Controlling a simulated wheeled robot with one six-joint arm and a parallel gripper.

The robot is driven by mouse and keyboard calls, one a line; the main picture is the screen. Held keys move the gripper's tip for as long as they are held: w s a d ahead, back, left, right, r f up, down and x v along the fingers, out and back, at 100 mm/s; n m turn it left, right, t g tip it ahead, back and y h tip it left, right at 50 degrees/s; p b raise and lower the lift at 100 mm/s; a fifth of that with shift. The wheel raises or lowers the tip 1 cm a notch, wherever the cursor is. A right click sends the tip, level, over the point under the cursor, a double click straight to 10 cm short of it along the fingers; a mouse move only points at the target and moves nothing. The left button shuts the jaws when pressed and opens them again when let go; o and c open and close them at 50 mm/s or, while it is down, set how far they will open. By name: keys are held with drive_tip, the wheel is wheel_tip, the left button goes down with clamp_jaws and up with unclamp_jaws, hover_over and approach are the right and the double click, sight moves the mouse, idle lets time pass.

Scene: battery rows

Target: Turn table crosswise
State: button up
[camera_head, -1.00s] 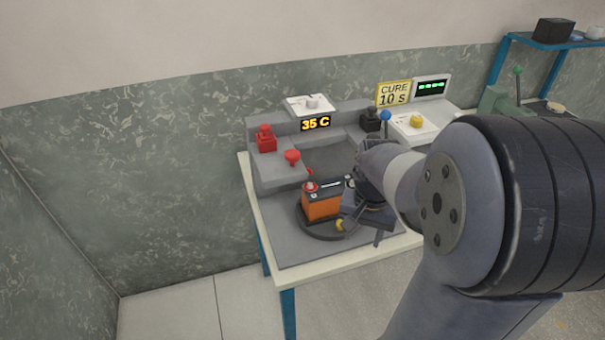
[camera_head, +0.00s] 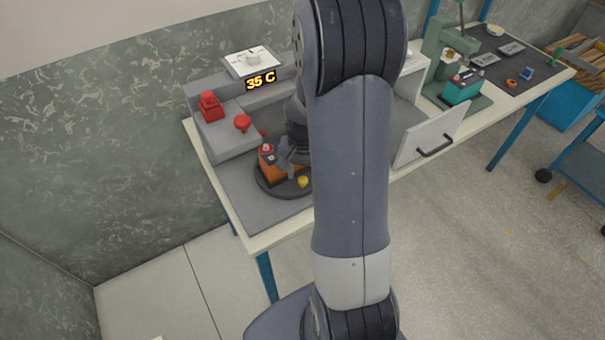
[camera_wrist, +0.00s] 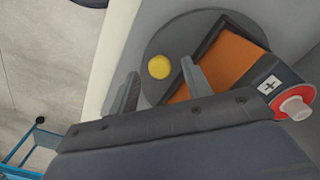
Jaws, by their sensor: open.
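The turntable is a dark round disc (camera_head: 267,189) on the bench's grey base plate, and it also fills the middle of the wrist view (camera_wrist: 172,42). An orange battery (camera_head: 270,168) with a black top and red terminal cap sits on it, lying diagonally in the wrist view (camera_wrist: 236,60). A yellow knob (camera_head: 303,182) stands near the disc's edge. My gripper (camera_wrist: 160,88) is open over the disc. In the wrist view the yellow knob (camera_wrist: 159,67) shows in the gap between the fingers, and the right finger overlaps the battery's side. Contact cannot be told.
Behind the disc stands a grey fixture with a red block (camera_head: 210,107), a red knob (camera_head: 242,123) and a "35 C" display (camera_head: 261,81). To the right are a white panel with a handle (camera_head: 434,152) and a green press (camera_head: 445,50) by a teal battery (camera_head: 461,88). My arm hides the bench middle.

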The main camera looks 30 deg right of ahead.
drive_tip(key=shift+f, duration=0.65)
drive_tip(key=shift+c, duration=0.5)
clamp_jaws()
